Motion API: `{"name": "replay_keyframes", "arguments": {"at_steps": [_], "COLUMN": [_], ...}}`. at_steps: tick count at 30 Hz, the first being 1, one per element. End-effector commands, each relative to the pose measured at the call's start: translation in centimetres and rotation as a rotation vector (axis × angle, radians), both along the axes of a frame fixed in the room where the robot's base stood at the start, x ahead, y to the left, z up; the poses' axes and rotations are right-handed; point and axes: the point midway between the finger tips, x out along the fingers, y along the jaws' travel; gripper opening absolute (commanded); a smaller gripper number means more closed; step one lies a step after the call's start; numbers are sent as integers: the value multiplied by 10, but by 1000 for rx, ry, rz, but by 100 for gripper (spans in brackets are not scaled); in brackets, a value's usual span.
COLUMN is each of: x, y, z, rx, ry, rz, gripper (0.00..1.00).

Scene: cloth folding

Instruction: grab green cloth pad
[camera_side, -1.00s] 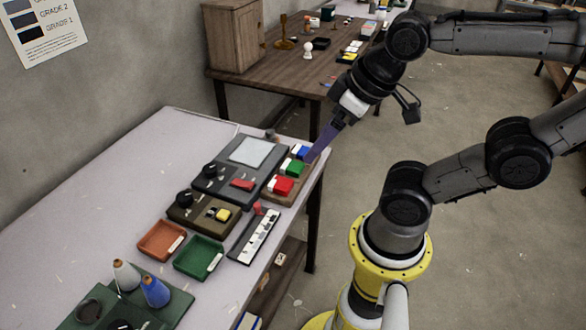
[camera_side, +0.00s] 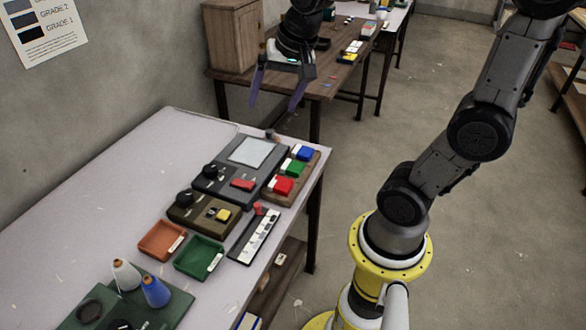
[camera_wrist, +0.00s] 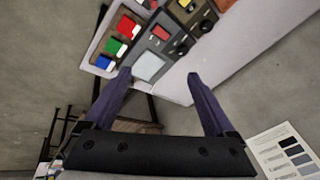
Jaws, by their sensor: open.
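The green cloth pad (camera_side: 293,167) is a small green block with a white end, in a brown wooden tray (camera_side: 306,181) at the table's right edge. It lies between a red pad (camera_side: 284,186) and a blue pad (camera_side: 305,153). In the wrist view the green pad (camera_wrist: 115,46) is at upper left, beyond the left fingertip. My gripper (camera_side: 274,106) is open and empty, its two purple fingers spread apart. It hangs in the air near the far end of the table, apart from the pads. Its fingers also show in the wrist view (camera_wrist: 160,73).
A dark grey panel (camera_side: 217,188) with a pale plate (camera_side: 250,151) and knobs sits left of the tray. Orange (camera_side: 162,241) and green (camera_side: 199,257) trays and two cones (camera_side: 155,292) stand nearer. A brown table (camera_side: 318,84) with a cabinet (camera_side: 232,38) is behind.

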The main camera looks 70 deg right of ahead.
Motion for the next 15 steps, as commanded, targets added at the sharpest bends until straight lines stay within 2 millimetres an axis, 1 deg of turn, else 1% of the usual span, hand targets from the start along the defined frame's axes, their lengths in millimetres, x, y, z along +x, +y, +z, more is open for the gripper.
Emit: {"name": "replay_keyframes", "arguments": {"at_steps": [1, 3, 5, 6, 7, 9, 12, 15], "x": [15, 31, 42, 47, 50, 52, 47, 37], "y": [-18, -43, -65, -80, -90, -113, -137, -150], "z": [-13, -31, -49, -62, -73, -96, -126, -148], "rx": [27, 61, 88, 103, 114, 135, 160, 181], "ry": [39, 82, 122, 148, 169, 214, 276, 323], "rz": [-92, -213, -306, -362, -400, -469, -531, -572], "gripper": [90, 90, 90, 90, 90, 90, 90, 90]}}
